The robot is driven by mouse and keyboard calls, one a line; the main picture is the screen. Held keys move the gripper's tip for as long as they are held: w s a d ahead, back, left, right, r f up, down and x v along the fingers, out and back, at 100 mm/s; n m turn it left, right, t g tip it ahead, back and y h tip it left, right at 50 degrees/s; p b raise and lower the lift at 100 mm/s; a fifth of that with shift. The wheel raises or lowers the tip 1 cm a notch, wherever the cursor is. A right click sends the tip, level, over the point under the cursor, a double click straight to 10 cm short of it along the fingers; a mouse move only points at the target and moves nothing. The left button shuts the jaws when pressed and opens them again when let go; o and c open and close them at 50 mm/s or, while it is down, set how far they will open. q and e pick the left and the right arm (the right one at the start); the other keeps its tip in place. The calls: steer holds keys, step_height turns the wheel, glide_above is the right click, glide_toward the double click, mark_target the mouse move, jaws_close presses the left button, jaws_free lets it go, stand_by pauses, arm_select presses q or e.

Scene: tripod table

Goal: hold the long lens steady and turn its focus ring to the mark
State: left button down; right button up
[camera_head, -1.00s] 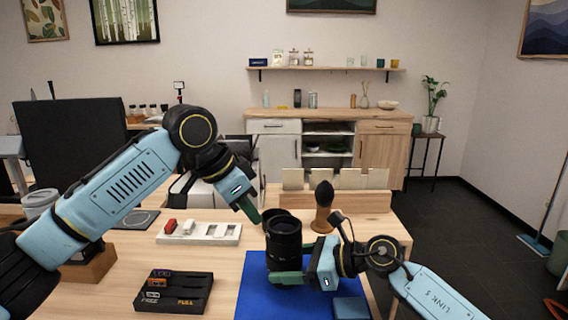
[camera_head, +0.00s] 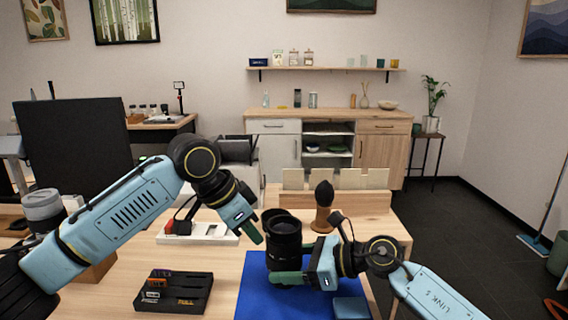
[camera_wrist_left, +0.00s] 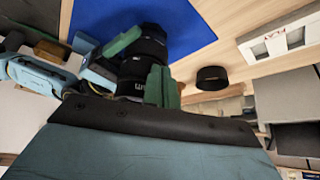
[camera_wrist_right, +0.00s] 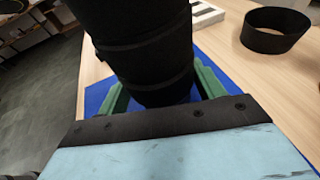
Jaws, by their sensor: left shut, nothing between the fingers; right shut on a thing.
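The black long lens (camera_head: 284,238) stands upright over the blue mat (camera_head: 256,298) in the head view. My right gripper (camera_head: 286,278) is shut around its lower part. In the right wrist view the lens (camera_wrist_right: 148,45) sits between the green fingers. My left gripper (camera_head: 257,238) is shut and empty, just left of the lens's upper part. In the left wrist view its closed green fingers (camera_wrist_left: 162,87) overlap the lens (camera_wrist_left: 138,65); I cannot tell whether they touch it. The focus mark is not readable.
A black ring (camera_wrist_right: 275,30) lies on the table behind the lens. A brush (camera_head: 323,207) stands behind right. A white tray (camera_head: 213,234) and a black labelled tray (camera_head: 174,291) are to the left. A blue block (camera_head: 350,308) lies on the mat's right.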

arm_select(q)
steer(key=shift+d, duration=0.3)
steer(key=shift+s+d, duration=0.1)
steer(key=shift+s, duration=0.25)
steer(key=shift+s+d, duration=0.25)
steer(key=shift+s, duration=0.2)
steer(key=shift+s+d, duration=0.2)
steer(key=shift+s, duration=0.25)
arm_select(e)
steer(key=shift+s, duration=0.1)
arm_select(q)
steer(key=shift+a, duration=0.1)
glide_toward(271, 253)
steer(key=shift+w+d+r, duration=0.5)
steer(key=shift+d+r, duration=0.2)
